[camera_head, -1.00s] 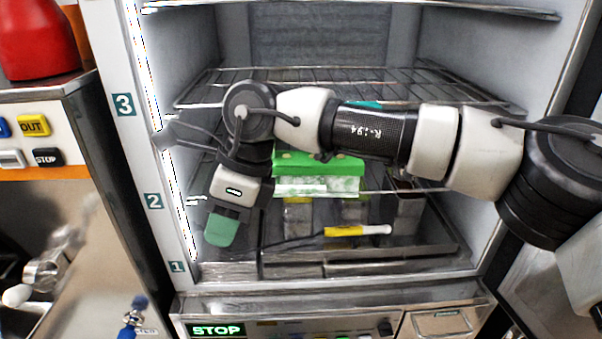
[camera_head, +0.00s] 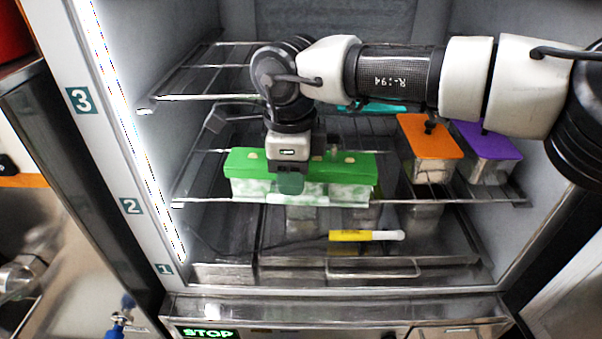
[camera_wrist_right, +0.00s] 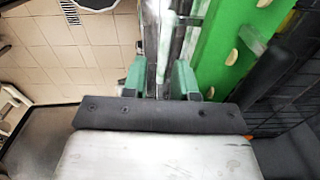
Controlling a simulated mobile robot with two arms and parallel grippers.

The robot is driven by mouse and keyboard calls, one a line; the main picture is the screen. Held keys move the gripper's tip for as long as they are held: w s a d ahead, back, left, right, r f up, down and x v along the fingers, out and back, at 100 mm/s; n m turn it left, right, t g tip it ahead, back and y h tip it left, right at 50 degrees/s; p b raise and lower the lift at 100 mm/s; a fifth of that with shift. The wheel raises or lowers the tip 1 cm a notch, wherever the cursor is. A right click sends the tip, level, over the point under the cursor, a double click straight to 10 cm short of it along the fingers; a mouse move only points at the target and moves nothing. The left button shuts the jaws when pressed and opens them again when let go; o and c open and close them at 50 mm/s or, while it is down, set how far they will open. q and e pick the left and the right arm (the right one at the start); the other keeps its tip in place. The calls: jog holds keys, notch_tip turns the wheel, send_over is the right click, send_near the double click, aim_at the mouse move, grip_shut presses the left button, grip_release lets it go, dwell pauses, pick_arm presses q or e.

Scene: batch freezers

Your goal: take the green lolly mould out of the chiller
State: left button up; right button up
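The green lolly mould (camera_head: 345,170) has a green top with pale knobs and a frosted white-green front. It lies on the wire shelf at level 2 of the chiller. Its green top also shows at the right of the right wrist view (camera_wrist_right: 226,45). My right gripper (camera_head: 290,183) points down at the mould's front side and hides part of it. In the right wrist view its two green fingers (camera_wrist_right: 160,80) are apart, with the mould beside them rather than between them. I cannot tell whether they touch it. My left gripper is not in view.
An orange-lidded mould (camera_head: 430,137) and a purple-lidded mould (camera_head: 490,148) stand right of the green one. A teal item (camera_head: 375,107) is partly hidden behind my arm. A yellow-and-white stick (camera_head: 366,236) lies below. The level 3 wire shelf (camera_head: 190,85) is above.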

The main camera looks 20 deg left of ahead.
aim_at(298, 198)
jog(key=shift+f, duration=0.3)
jog(key=shift+w+f+p, duration=0.15)
jog(key=shift+f+p, duration=0.15)
jog(key=shift+p, duration=0.1)
jog(key=f, duration=0.1)
jog(key=f+p, duration=0.2)
jog(key=shift+w+d+f, duration=0.3)
jog(key=shift+d, duration=0.05)
jog(key=shift+f, duration=0.55)
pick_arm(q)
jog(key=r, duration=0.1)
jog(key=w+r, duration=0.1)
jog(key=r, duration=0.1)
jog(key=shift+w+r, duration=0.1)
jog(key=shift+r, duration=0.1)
pick_arm(e)
grip_shut()
